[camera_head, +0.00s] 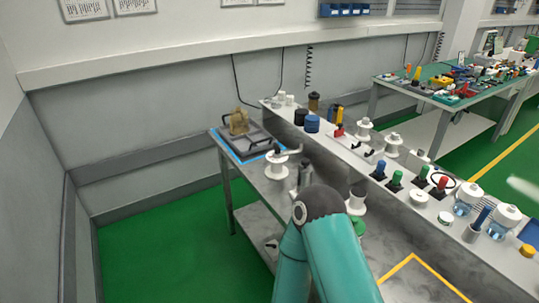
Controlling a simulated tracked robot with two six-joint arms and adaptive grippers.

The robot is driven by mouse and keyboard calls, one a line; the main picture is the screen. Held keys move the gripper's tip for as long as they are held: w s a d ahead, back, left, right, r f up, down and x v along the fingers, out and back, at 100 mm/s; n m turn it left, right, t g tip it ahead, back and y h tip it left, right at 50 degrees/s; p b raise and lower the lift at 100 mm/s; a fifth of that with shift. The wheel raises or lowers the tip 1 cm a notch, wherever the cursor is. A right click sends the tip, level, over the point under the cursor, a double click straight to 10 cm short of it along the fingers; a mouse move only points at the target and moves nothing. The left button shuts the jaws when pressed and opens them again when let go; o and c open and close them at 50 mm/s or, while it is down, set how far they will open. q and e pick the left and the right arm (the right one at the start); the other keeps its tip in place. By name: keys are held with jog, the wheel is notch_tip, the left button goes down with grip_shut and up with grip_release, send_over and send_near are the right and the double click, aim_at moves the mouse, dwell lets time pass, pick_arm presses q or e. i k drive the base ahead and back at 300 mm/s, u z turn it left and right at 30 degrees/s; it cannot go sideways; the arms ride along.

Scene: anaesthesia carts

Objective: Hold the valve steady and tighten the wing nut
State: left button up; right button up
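A brass-coloured valve (238,121) stands on a dark fixture plate (257,139) at the far left end of the long bench. A wing nut cannot be made out on the valve at this size. Part of one of my teal arms rises from the bottom middle, with a dark joint at its top; both visible links run down out of the picture. This arm part is well in front of the valve and apart from it. Neither of my grippers shows, and I see nothing touching the valve.
A raised shelf on the bench (398,285) carries several white fittings, coloured knobs and clear-blue jars. A white spool-like part (276,165) with a grey lever stands just right of the fixture. A second crowded table (420,93) is behind right. The green floor at left is clear.

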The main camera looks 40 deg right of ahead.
aim_at(277, 150)
jog(key=i, duration=2.35)
jog(key=z, duration=2.4)
